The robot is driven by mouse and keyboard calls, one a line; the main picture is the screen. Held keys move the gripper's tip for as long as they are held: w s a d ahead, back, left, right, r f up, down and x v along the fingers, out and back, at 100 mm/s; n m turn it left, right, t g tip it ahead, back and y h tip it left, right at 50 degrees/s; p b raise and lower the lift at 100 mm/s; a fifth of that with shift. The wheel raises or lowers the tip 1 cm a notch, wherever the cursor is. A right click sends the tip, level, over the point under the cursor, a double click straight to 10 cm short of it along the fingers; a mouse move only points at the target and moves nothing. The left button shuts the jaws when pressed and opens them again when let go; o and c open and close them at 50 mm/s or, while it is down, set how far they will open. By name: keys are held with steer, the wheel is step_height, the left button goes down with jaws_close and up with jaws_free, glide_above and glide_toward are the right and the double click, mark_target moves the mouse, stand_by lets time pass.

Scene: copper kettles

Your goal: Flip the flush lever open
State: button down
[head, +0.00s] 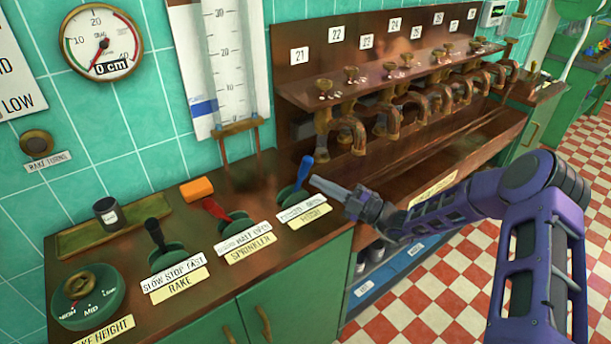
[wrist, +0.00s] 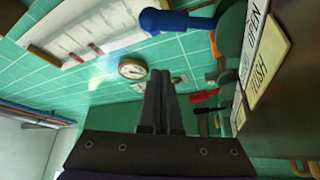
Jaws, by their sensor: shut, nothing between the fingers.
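The flush lever (head: 303,172) has a blue handle and stands on a green round base at the right end of the row of levers. Its label plate (head: 303,214) is on the counter in front of it. In the wrist view the blue handle (wrist: 178,21) is at the top, with part of the flush plate (wrist: 265,70) to its right. My gripper (head: 318,183) is shut and empty, just right of the blue handle in the head view. In the wrist view its closed fingers (wrist: 160,100) point toward the tiled wall. I cannot tell whether the fingertips touch the handle.
The red sprinkler lever (head: 216,209) and black rake lever (head: 156,236) stand left of the flush lever. An orange block (head: 197,189) lies behind them. A rack of copper taps (head: 400,85) is behind to the right. The checkered floor is clear.

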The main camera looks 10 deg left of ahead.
steer(key=shift+v, duration=2)
